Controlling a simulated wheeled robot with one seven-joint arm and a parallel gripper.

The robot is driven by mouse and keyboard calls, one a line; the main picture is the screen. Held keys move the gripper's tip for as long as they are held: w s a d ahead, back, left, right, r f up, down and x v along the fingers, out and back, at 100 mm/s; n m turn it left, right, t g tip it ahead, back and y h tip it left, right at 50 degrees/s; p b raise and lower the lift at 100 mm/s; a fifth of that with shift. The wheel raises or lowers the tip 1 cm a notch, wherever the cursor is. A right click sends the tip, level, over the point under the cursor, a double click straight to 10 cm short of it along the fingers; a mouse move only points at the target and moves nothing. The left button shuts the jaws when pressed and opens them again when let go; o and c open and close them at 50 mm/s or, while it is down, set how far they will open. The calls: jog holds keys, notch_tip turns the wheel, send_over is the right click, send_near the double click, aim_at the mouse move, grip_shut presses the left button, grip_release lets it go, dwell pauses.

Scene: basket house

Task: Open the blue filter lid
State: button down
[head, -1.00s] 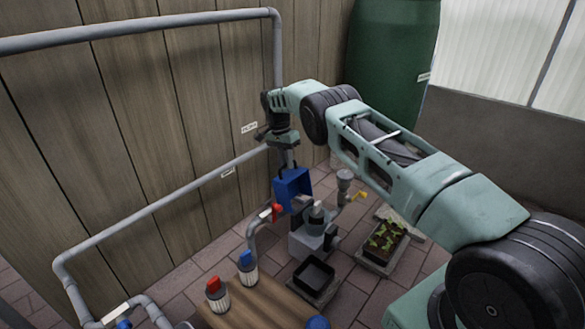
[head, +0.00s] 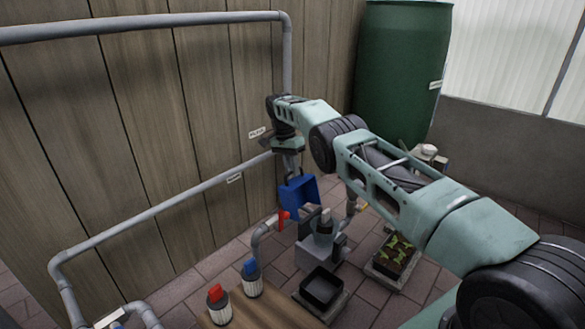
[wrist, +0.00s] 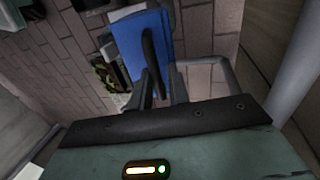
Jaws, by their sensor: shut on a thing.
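The blue filter lid (head: 299,191) hangs tilted under my gripper, above the grey pump-like unit (head: 312,257), in the head view. In the wrist view the lid (wrist: 133,40) shows as a blue panel with a dark bar-shaped handle (wrist: 150,62) on it. My gripper (head: 291,173) points down beside the wooden wall. In the wrist view its fingers (wrist: 163,92) are closed around the handle. I cannot tell whether the lid still touches anything below it.
A red valve handle (head: 285,218) sits just below the lid. A grey pipe (head: 150,214) runs along the wall. A red-capped bottle (head: 218,305), a blue-capped bottle (head: 251,278), a black tray (head: 322,289) and a planter (head: 392,260) stand below. A green barrel (head: 403,75) is behind.

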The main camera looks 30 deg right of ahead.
jog(key=shift+w+a+f, duration=0.25)
jog(key=shift+a+f, duration=0.25)
jog(key=c, duration=1.5)
grip_release()
jog(key=shift+w+f, duration=0.1)
jog(key=shift+d+r+p, duration=0.1)
jog(key=shift+r+p, duration=0.2)
jog(key=shift+r, duration=0.25)
jog(key=p+v, duration=0.2)
jog(key=v, duration=0.1)
jog(key=s+p+v, duration=0.1)
jog(key=p+v, duration=0.1)
jog(key=v, duration=0.1)
jog(key=s+p+v, duration=0.1)
jog(key=p+v, duration=0.1)
jog(key=v, duration=0.1)
jog(key=shift+d+r, duration=0.25)
jog(key=shift+d, duration=0.2)
jog(key=shift+s+f, duration=0.1)
jog(key=shift+s, duration=0.1)
